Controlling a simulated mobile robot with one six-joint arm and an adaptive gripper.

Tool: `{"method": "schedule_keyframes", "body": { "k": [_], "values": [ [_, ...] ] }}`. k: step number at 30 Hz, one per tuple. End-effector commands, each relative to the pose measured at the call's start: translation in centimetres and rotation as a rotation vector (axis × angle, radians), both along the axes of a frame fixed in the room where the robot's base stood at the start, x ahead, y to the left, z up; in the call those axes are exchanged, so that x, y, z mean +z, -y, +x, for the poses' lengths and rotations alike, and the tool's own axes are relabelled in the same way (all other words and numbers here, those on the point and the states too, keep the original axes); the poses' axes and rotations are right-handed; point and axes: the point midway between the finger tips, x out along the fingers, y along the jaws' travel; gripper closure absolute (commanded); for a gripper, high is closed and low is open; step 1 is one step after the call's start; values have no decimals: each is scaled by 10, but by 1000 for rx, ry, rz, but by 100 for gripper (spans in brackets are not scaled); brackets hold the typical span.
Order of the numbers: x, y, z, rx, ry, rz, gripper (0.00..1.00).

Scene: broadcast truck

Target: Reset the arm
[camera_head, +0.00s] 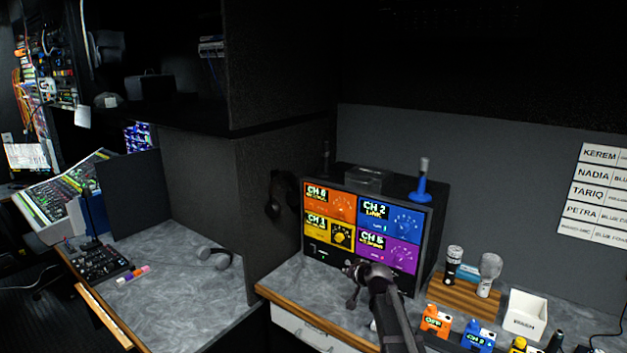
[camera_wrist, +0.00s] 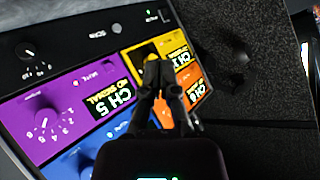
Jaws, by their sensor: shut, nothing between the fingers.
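My gripper (camera_head: 354,272) is in front of the lower middle of the receiver rack (camera_head: 437,235), with the arm rising from the bottom of the head view. In the wrist view my gripper (camera_wrist: 160,82) is shut and empty, pointing at the yellow CH 1 panel (camera_wrist: 133,62). The fingers cover part of that panel and its knob. I cannot tell whether they touch it. The purple CH 5 panel (camera_wrist: 45,120) is at left in the wrist view, and the orange CH 6 panel (camera_wrist: 160,118) is partly hidden behind the gripper.
A wooden stand (camera_head: 462,299) with two microphones is right of the rack, beside a white bin (camera_head: 527,314). Orange (camera_head: 436,321) and blue (camera_head: 478,335) packs lie in front. A blue-based antenna (camera_head: 422,185) stands on the rack. A dark partition (camera_head: 270,200) with headphones is at left.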

Motion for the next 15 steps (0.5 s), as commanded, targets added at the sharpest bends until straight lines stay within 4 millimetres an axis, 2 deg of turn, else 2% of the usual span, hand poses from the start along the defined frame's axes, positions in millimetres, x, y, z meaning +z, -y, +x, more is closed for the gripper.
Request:
{"method": "schedule_keyframes", "body": {
  "k": [1,8,15],
  "values": [
    [-10,-1,-26,27,-55,-31,100],
    [-52,6,-119,118,-331,-180,100],
    [-80,30,-223,150,-634,-333,100]
  ]
}}
